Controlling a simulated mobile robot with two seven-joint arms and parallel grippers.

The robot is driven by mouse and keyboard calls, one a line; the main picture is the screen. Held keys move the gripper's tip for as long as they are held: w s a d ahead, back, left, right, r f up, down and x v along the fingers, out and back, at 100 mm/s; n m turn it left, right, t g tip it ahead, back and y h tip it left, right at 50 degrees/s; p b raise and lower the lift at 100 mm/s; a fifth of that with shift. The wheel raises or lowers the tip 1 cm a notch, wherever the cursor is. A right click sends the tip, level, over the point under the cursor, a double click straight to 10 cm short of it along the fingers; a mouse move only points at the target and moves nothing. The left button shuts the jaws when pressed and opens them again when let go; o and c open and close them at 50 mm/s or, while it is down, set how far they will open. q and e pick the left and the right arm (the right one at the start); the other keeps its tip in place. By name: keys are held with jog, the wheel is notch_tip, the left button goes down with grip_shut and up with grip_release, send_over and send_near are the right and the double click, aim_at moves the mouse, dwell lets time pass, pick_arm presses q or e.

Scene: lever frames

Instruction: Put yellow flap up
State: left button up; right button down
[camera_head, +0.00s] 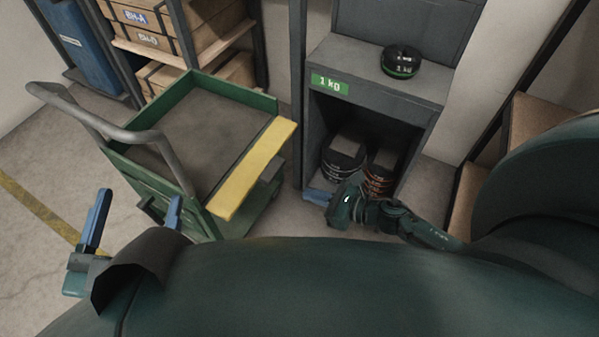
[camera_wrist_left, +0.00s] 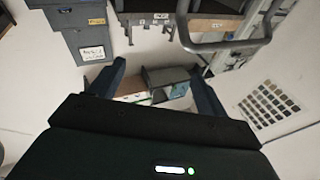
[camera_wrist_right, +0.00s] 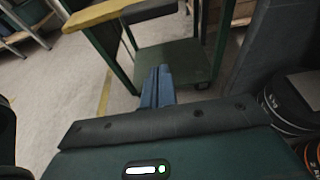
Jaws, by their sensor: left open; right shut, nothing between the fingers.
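The yellow flap (camera_head: 252,170) is a long flat panel along the right side of the green cart (camera_head: 190,95). It sticks outward from the cart's edge, and I cannot tell its exact tilt. It also shows at the top of the right wrist view (camera_wrist_right: 97,13). My right gripper (camera_head: 317,196) is shut and empty, to the right of the flap and apart from it. Its closed blue fingers (camera_wrist_right: 157,87) point toward the cart's lower part. My left gripper (camera_head: 136,212) is open and empty, at the cart's near left; its spread fingers show in the left wrist view (camera_wrist_left: 156,85).
A grey cabinet (camera_head: 385,75) stands right of the cart, with a black 1 kg weight (camera_head: 401,62) on top and stacked weights (camera_head: 343,155) inside, close to my right gripper. Shelves with boxes (camera_head: 165,25) stand behind. The cart's grey handle (camera_head: 105,125) is at left.

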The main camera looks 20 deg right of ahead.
aim_at(261, 165)
jog(key=b+x, duration=0.2)
jog(key=x, duration=0.7)
pick_arm(q)
jog(key=shift+p, duration=1)
pick_arm(e)
notch_tip(261, 165, up, 4)
jog(key=shift+s+d+r, duration=0.1)
jog(key=shift+s, duration=0.05)
pick_arm(q)
jog(key=shift+f, duration=0.1)
